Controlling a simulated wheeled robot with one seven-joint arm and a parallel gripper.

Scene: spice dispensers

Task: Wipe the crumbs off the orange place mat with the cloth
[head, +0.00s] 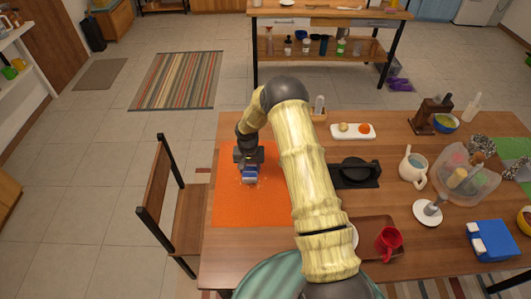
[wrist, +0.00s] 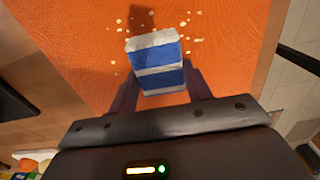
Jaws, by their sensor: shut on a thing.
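The orange place mat (head: 230,205) lies on the left part of the wooden table. My gripper (head: 249,168) is above the mat, pointing down, shut on a folded blue-and-white striped cloth (head: 249,178). In the wrist view the cloth (wrist: 158,62) sits between the two fingers (wrist: 160,92). Several pale crumbs (wrist: 186,38) lie on the mat around the cloth, mostly beyond it and to its sides. I cannot tell whether the cloth touches the mat; a dark shadow shows beyond it.
A black stand (head: 357,173), a brown tray with a red mug (head: 389,241) and a white dish (head: 352,131) are to the right of the mat. Another folded blue-and-white cloth (head: 491,240) lies far right. A wooden chair (head: 190,210) stands at the table's left edge.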

